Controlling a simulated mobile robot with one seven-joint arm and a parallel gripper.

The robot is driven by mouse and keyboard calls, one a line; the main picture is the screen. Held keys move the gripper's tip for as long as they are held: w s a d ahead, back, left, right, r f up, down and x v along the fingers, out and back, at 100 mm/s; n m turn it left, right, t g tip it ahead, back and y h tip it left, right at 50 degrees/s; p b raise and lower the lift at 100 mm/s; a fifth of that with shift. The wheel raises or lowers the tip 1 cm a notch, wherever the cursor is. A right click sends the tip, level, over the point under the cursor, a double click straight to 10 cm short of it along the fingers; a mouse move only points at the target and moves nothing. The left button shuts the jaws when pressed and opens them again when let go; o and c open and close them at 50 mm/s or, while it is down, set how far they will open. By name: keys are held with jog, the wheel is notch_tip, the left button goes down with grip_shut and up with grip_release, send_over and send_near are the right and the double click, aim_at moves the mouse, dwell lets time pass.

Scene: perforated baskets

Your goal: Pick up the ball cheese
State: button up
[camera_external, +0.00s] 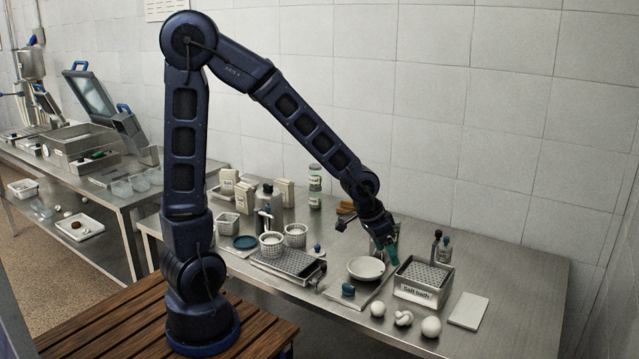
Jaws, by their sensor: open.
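Three white cheese-like pieces stand in a row at the front edge of the steel table. The right one is a smooth round ball (431,327); the left one is a smaller round ball (377,309). The middle piece (403,318) looks knotted. I cannot tell for certain which round one is the ball cheese. My gripper (372,238) is open, above and behind the row, over the area between a white bowl and the salt bath. It is apart from all three pieces, and its jaws appear empty.
The white bowl (366,269) and a teal object (348,289) lie behind and left of the row. The salt bath box (423,282) stands just behind it. A pale flat slab (468,311) lies to the right. Perforated baskets (271,245) stand left. The table's right end is clear.

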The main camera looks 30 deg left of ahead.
jog(key=m+g+h, duration=0.1)
jog(key=g+h, duration=0.1)
send_near(427, 319)
jog(key=s, duration=0.2)
jog(key=shift+m, duration=0.3)
jog(key=shift+w+x, duration=0.15)
jog(key=shift+x, duration=1.25)
jog(key=shift+w+x, duration=0.15)
jog(key=shift+x, duration=1.3)
jog(key=d+f, duration=0.1)
jog(key=w+d+f, duration=0.1)
jog(key=f, duration=0.1)
jog(key=shift+w+f, duration=0.15)
jog(key=shift+w+d+f, duration=0.1)
jog(key=shift+d+f, duration=0.1)
jog(key=shift+f, duration=0.35)
jog(key=c, duration=1.1)
